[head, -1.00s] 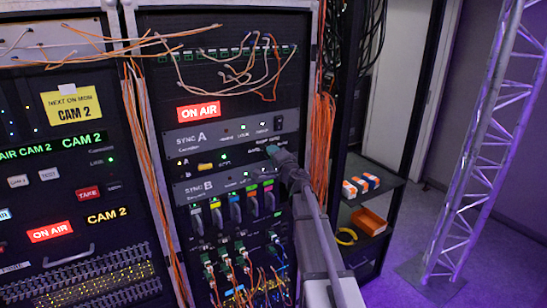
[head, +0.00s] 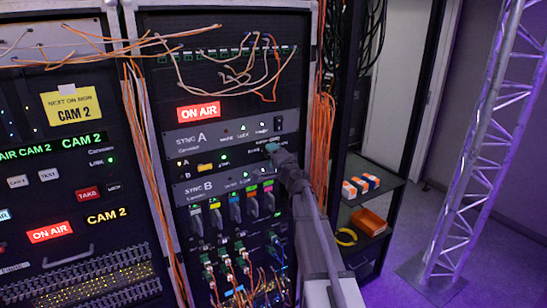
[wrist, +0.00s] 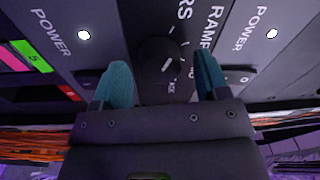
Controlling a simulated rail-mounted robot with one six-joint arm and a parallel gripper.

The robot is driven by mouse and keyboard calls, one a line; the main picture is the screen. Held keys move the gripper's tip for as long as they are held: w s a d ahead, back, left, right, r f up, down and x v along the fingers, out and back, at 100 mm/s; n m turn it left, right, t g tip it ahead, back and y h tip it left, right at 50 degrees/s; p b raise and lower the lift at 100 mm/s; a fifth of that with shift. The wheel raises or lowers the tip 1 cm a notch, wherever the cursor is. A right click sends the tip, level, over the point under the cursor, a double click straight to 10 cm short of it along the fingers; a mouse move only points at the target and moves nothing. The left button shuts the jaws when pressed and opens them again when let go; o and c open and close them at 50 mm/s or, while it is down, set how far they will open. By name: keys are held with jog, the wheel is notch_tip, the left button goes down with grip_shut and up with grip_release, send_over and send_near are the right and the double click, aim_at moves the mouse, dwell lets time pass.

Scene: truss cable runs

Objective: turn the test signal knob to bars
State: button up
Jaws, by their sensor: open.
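The test signal knob (wrist: 160,54) is a dark round knob on a dark panel in the wrist view. A short slanted white mark shows on it, with ticks around it. Labels ending in "RS", reading "RAMP" and ending in "CK" stand nearby; only parts of some are visible. I cannot tell which label the mark points at. My gripper (wrist: 162,80) is open, its teal fingers on either side of the space just below the knob, with no clear contact.
Lit POWER lamps (wrist: 84,34) flank the panel in the wrist view. The SYNC B unit (head: 189,190) with coloured-tag plugs is just below. Orange cables (head: 322,145) hang at the rack's right edge. A shelf (head: 385,198) with small boxes stands to the right.

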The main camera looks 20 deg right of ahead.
jog(key=s, duration=1)
jog(key=shift+s+f+b, duration=0.35)
jog(key=shift+b, duration=0.05)
